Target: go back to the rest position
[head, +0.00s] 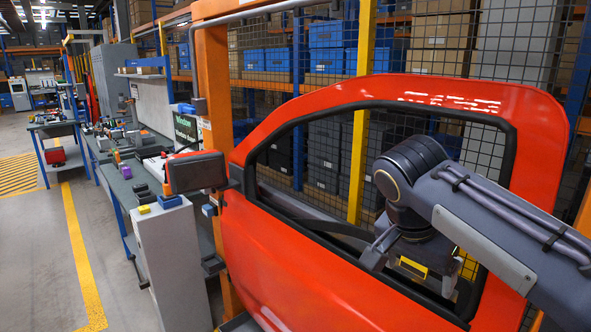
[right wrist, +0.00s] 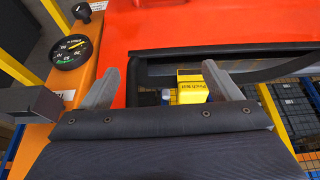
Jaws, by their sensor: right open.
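A red car door (head: 262,255) with a black-edged window opening stands upright in the middle and right of the head view. My right arm comes in from the right, and my right gripper (head: 378,250) is in front of the window opening. In the right wrist view my right gripper (right wrist: 160,78) shows two grey fingers spread apart with nothing held between them. The door's red panel (right wrist: 210,25) and black window seal (right wrist: 240,72) lie beyond the fingers. I cannot tell whether a finger touches the door. My left gripper is not in view.
A yellow box (right wrist: 192,90) with lettering shows beyond the fingers. A round gauge (right wrist: 70,50) sits on an orange post at left. A grey cabinet (head: 172,255) and a long workbench (head: 125,190) stand left of the door. The floor (head: 35,260) further left is clear.

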